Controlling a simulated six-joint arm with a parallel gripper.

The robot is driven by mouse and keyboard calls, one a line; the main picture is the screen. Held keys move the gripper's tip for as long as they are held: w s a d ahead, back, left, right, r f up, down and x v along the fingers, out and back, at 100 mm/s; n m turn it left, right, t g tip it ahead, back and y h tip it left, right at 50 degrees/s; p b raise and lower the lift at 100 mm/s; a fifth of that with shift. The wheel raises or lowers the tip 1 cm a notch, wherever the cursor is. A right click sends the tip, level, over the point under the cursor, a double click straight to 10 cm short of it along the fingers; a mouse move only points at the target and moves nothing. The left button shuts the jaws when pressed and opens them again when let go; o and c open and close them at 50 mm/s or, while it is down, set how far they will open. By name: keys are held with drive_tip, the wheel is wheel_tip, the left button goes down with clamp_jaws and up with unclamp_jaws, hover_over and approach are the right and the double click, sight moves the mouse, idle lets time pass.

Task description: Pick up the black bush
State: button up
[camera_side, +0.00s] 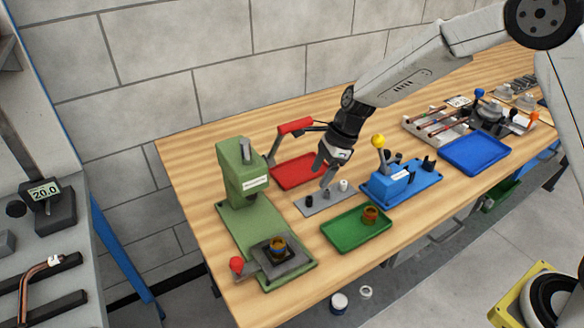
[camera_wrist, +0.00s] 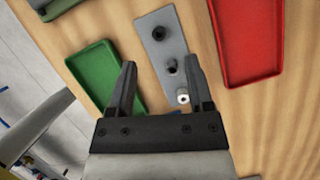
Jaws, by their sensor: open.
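A grey plate (camera_side: 318,204) lies on the wooden bench; it also shows in the wrist view (camera_wrist: 148,22). Two dark pieces and one white piece stand in a row on it. One black bush (camera_wrist: 158,33) is at the end far from the white bush (camera_wrist: 183,98); the other dark piece (camera_wrist: 171,66) is in the middle. In the side view the end black bush (camera_side: 309,201) is left and the white bush (camera_side: 343,185) right. My gripper (camera_side: 322,176) is open, empty and pointing down above the plate.
A red tray (camera_side: 295,171) lies behind the plate and a green tray (camera_side: 345,236) with a brownish ring (camera_side: 370,213) in front. A green press (camera_side: 240,185) stands left. A blue fixture with a yellow knob (camera_side: 392,182) stands close on the right.

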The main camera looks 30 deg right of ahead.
sight(309, 198)
drive_tip(key=shift+x, duration=1.1)
drive_tip(key=shift+x, duration=2.6)
drive_tip(key=shift+s+d, duration=0.2)
clamp_jaws()
